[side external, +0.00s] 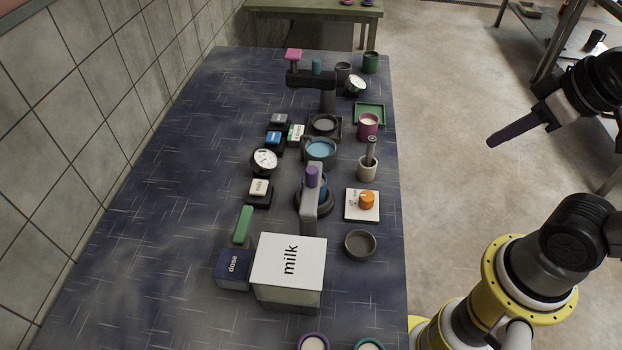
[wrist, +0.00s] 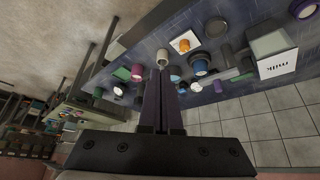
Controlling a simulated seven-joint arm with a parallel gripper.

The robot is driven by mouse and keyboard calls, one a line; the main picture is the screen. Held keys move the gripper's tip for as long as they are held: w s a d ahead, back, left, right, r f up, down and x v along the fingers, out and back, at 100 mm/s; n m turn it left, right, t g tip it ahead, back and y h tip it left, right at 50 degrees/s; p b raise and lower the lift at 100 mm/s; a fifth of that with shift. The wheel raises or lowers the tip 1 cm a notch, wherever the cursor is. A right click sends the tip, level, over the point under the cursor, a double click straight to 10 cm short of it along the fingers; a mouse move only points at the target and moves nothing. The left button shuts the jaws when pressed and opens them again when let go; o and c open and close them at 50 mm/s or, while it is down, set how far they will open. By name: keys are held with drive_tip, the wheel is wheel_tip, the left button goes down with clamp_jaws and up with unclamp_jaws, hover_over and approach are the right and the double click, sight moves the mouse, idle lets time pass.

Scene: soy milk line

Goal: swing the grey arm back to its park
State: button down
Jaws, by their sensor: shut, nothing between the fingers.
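My gripper (side external: 491,143) is shut and empty, in the air right of the table, well apart from the grey arm. Its purple fingers (wrist: 161,72) lie together in the wrist view.
A milk box (side external: 288,268) and a dose box (side external: 234,265) stand near the grey arm. A dark arm with a pink knob (side external: 293,54) stands at the back. A mortar with pestle (side external: 368,166), an orange dial (side external: 367,200) and a grey bowl (side external: 360,245) line the right edge.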

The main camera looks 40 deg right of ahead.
drive_tip(key=c, duration=1.2)
unclamp_jaws()
drive_tip(key=shift+s+f, duration=0.1)
drive_tip(key=o, duration=0.5)
drive_tip(key=r, duration=0.1)
drive_tip(key=w+r+n, duration=0.1)
drive_tip(key=r, duration=0.1)
drive_tip(key=shift+n, duration=0.3)
drive_tip(key=shift+o, duration=0.3)
drive_tip(key=shift+n+g, duration=0.4)
drive_tip(key=shift+n, duration=0.5)
drive_tip(key=w+r, duration=0.1)
drive_tip(key=w+a+r, duration=0.1)
drive_tip(key=w+r, duration=0.1)
drive_tip(key=shift+w+a+r, duration=0.1)
drive_tip(key=shift+w+r, duration=0.1)
drive_tip(key=shift+w, duration=0.05)
drive_tip(key=n+g, duration=0.5)
drive_tip(key=n, duration=0.2)
hover_over(312, 169)
wheel_tip(312, 169, down, 6)
wheel_tip(312, 169, down, 14)
drive_tip(key=shift+r, duration=0.25)
drive_tip(key=shift+c, duration=0.3)
